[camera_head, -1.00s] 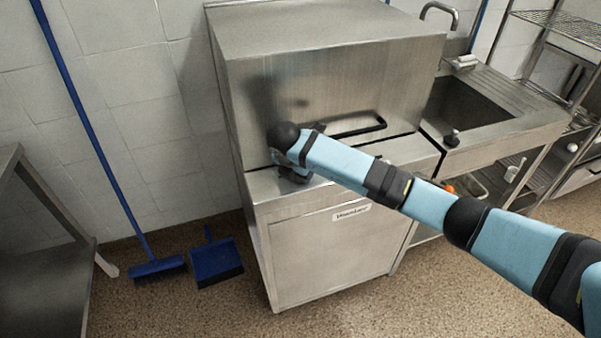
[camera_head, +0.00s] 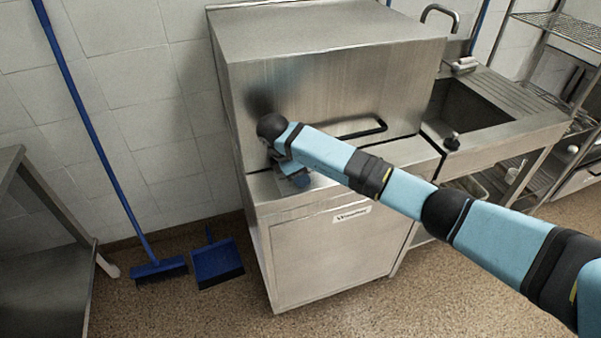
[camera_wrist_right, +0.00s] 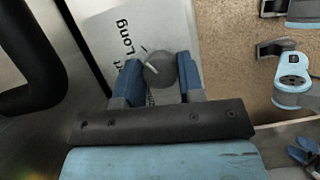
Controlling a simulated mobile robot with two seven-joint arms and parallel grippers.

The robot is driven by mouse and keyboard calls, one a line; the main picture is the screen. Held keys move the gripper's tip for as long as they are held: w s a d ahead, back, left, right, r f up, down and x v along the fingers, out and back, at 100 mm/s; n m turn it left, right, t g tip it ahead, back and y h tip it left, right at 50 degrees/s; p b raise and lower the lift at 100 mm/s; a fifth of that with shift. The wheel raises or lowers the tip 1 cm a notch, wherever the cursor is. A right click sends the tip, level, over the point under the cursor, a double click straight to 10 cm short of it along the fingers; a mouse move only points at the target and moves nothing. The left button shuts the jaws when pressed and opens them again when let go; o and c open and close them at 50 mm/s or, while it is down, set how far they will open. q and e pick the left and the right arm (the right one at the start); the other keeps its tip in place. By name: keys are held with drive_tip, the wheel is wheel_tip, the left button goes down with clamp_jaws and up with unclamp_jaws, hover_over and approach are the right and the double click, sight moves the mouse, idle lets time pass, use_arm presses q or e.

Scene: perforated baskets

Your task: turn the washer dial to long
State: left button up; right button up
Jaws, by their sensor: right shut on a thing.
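The washer (camera_head: 322,85) is a steel box-shaped machine with a front panel and a bar handle (camera_head: 362,130). My right arm reaches across its front to the left. The right gripper (camera_head: 297,178) is low at the washer's front ledge, and the dial is hidden there. In the right wrist view the round grey dial (camera_wrist_right: 161,69) sits between the blue fingers of the right gripper (camera_wrist_right: 159,64), which are closed around it. A white label (camera_wrist_right: 105,20) beside it reads "Long", with a partly covered word below. A pale mark shows on the dial's left side. My left gripper is out of view.
A steel sink (camera_head: 477,105) adjoins the washer on the right, with a wire shelf (camera_head: 562,25) beyond. A blue broom (camera_head: 157,268) and a blue dustpan (camera_head: 217,262) stand left of the washer. A steel table (camera_head: 40,230) is at far left. The floor in front is clear.

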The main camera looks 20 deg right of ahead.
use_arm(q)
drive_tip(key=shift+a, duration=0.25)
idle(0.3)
use_arm(e)
drive_tip(key=o, duration=0.9)
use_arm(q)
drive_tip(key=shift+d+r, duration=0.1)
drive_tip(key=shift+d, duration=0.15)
use_arm(e)
drive_tip(key=shift+a+r, duration=0.1)
drive_tip(key=shift+r, duration=0.15)
use_arm(q)
drive_tip(key=p, duration=0.1)
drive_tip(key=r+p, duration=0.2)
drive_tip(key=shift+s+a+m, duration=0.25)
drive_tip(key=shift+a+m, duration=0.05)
use_arm(e)
drive_tip(key=v, duration=1.3)
drive_tip(key=shift+r, duration=0.15)
